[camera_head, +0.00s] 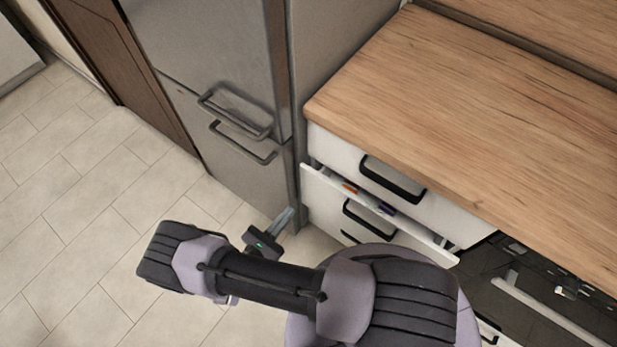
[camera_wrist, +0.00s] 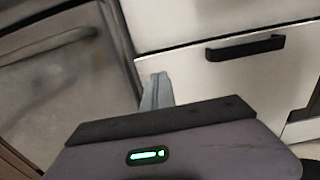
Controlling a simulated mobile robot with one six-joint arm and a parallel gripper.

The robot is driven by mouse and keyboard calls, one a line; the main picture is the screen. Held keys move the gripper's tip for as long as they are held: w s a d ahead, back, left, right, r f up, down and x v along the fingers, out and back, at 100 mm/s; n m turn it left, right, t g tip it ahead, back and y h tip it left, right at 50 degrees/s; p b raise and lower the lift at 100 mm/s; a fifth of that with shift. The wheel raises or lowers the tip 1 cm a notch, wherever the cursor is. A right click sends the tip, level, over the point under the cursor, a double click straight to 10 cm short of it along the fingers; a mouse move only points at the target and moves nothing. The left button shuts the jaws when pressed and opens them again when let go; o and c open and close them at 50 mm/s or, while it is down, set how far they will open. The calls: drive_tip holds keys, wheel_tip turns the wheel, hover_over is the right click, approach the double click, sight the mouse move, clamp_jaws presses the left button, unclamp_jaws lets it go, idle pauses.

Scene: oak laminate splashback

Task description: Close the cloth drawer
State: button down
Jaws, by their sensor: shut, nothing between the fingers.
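A white drawer (camera_head: 415,226) under the wooden counter stands partly open, with a narrow gap showing orange and purple items inside. Whether these are cloths is too small to tell. My gripper (camera_head: 288,214) is shut and empty, low in front of the fridge's edge and left of the open drawer. In the wrist view, my gripper (camera_wrist: 156,90) points toward a white front (camera_wrist: 215,75) with a black handle (camera_wrist: 245,47); contact cannot be told.
A closed drawer (camera_head: 335,150) with a black handle sits just under the counter (camera_head: 480,140). A grey fridge (camera_head: 225,60) with two bar handles stands left of the cabinet. Tiled floor (camera_head: 80,200) at left is clear.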

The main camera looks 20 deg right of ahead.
drive_tip(key=b, duration=0.3)
approach(317, 179)
drive_tip(key=x, duration=0.5)
drive_tip(key=shift+d, duration=0.25)
drive_tip(key=shift+w+d+r, duration=0.15)
drive_tip(key=shift+w+d, duration=0.35)
drive_tip(key=shift+w, duration=0.05)
